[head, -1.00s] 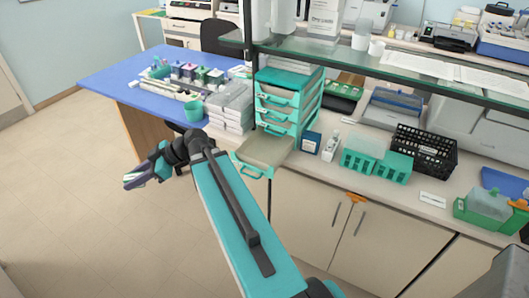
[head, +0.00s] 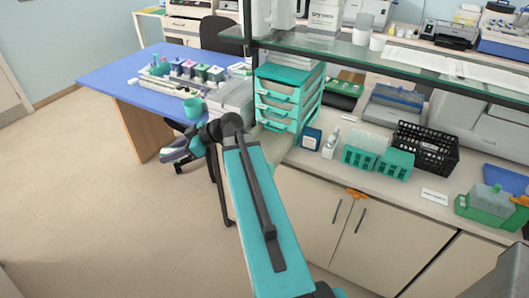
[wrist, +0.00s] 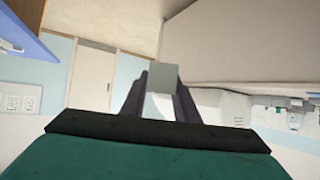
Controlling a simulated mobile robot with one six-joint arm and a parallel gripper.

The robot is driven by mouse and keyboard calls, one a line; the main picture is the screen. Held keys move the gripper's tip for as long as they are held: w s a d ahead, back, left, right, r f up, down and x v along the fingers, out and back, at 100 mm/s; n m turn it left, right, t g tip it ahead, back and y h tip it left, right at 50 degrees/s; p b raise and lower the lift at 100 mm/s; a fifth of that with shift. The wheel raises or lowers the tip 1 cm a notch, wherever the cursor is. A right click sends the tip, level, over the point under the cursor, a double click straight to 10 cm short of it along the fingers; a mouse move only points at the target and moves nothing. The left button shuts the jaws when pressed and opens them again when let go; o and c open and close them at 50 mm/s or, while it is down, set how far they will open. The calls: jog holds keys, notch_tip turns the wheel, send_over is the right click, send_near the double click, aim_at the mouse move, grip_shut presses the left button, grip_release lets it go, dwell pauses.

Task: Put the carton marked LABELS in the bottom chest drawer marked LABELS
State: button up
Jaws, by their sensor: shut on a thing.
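My gripper (head: 172,155) is at the left, out over the floor beside the counter's end and below the blue table. In the wrist view its dark fingers (wrist: 160,100) are shut on a small pale carton (wrist: 164,78). No marking on it can be read. The teal drawer chest (head: 288,92) stands on the counter to the right of my gripper. The drawer's marking cannot be read.
A blue table (head: 120,76) with bottles and a teal cup (head: 194,108) is at the left. Stacked white boxes (head: 232,98) stand left of the chest. A glass shelf (head: 380,62) overhangs the counter. A dark blue box (head: 311,139) sits right of the chest. The floor at left is clear.

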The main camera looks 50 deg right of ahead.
jog(key=s+d+m+t+h+b, duration=0.1)
jog(key=s+d, duration=0.3)
jog(key=d, duration=0.6)
jog(key=s+d+m+t+h+b, duration=0.1)
jog(key=s+d, duration=0.3)
jog(key=d, duration=0.7)
jog(key=s+d+m+h+b, duration=0.1)
jog(key=s+d+m+h, duration=0.2)
jog(key=d, duration=0.7)
jog(key=shift+s+d+r+m+t, duration=0.3)
jog(key=shift+s+t, duration=0.1)
jog(key=shift+s, duration=0.6)
jog(key=shift+f, duration=0.15)
jog(key=p, duration=0.2)
send_over(263, 147)
jog(key=s+a, duration=0.2)
jog(key=shift+s+a+f, duration=0.1)
jog(key=shift+s+f, duration=0.05)
jog(key=shift+f, duration=2.7)
jog(key=shift+f, duration=0.1)
jog(key=shift+f+p, duration=0.5)
jog(key=shift+f, duration=1.5)
jog(key=shift+f, duration=0.15)
